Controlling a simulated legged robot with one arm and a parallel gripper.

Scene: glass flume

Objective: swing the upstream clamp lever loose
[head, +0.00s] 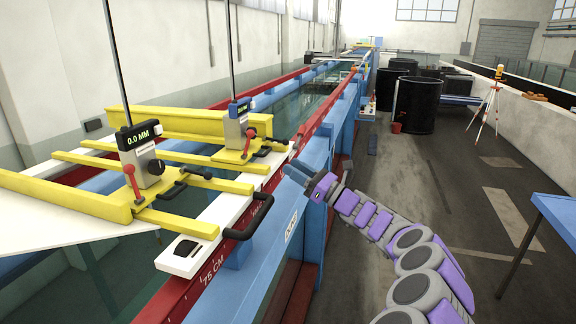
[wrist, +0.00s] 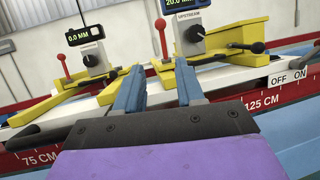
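The upstream gauge (wrist: 191,35), labelled UPSTREAM and reading 20.0 MM, stands on a yellow frame; it is the farther gauge (head: 238,125) in the head view. A red-knobbed lever (wrist: 161,30) rises on its left side. A black lever (wrist: 240,47) with a dark knob lies out to its right, low over the yellow frame. Which of these is the clamp lever I cannot tell. My gripper (wrist: 159,85) is open and empty, its blue fingers apart, in front of and below the upstream gauge. In the head view my gripper (head: 307,177) is outside the rail.
A second gauge (head: 140,145) reading 0.0 MM stands nearer, with its own red-knobbed lever (head: 130,172). A black handle (head: 262,215) sticks out from the white carriage edge (head: 225,205). An ON/OFF plate (wrist: 288,84) is at the right. The red rail (head: 215,285) runs below; the aisle is clear nearby.

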